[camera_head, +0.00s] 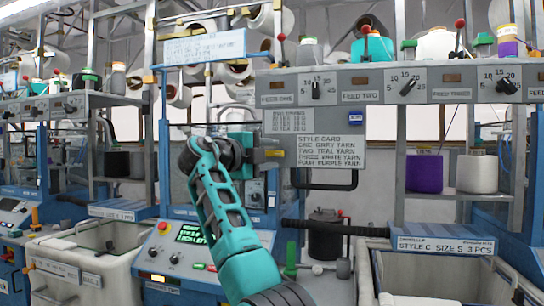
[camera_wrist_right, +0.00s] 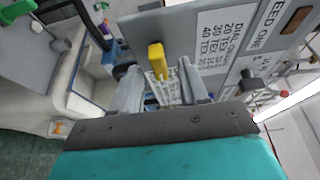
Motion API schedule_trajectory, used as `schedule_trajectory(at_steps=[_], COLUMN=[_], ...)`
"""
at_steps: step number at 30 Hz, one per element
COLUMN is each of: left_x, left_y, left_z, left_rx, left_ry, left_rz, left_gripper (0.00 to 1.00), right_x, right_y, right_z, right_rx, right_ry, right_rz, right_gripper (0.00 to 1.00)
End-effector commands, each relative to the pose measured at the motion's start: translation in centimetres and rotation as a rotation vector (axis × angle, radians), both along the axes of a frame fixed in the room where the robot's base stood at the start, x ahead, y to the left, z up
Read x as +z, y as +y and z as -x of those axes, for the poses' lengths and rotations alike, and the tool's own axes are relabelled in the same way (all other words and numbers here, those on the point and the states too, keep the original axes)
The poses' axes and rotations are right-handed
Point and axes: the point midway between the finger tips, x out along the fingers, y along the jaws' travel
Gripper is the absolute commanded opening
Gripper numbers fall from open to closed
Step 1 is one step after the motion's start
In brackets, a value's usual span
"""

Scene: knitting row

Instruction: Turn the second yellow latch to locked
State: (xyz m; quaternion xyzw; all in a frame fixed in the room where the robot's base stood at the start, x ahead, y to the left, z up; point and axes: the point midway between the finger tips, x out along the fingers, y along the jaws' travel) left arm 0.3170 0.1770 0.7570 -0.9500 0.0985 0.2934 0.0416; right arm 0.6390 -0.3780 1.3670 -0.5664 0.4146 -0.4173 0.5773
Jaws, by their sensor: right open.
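A yellow latch (camera_head: 273,154) sits at the left edge of the grey panel, beside the style card. It also shows in the right wrist view (camera_wrist_right: 156,58), upright between and just past my fingertips. Whether it is the second latch, and whether it is locked, I cannot tell. My right gripper (camera_head: 256,154) is at the latch, at the end of my teal arm. In the wrist view the right gripper (camera_wrist_right: 160,85) is open, with a grey finger on each side of the latch. I cannot tell whether they touch it. My left gripper is not in view.
The style card (camera_head: 331,151) hangs just right of the latch. Above is the feed panel (camera_head: 435,86) with black dials. A black handle bar (camera_head: 335,228) runs below. Bins (camera_head: 85,255) stand left, another bin (camera_head: 440,275) right, and a control console (camera_head: 185,250) between.

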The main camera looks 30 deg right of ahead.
Motion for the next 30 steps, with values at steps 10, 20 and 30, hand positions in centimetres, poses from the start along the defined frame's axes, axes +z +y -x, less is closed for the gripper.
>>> schedule_trajectory(at_steps=[10, 20, 30], left_x=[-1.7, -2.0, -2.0], left_y=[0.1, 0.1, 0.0], left_z=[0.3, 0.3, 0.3], left_rx=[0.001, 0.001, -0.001], left_ry=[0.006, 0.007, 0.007], left_rz=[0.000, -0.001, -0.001], left_gripper=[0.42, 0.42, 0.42], right_x=[-0.1, 0.0, 0.1], right_y=[7.4, 10.6, 10.7], right_z=[2.3, 3.5, 3.5], right_rx=[0.004, 0.002, 0.001], right_ry=[0.000, 0.000, 0.000], right_rz=[0.000, 0.000, 0.000], right_gripper=[0.44, 0.44, 0.44])
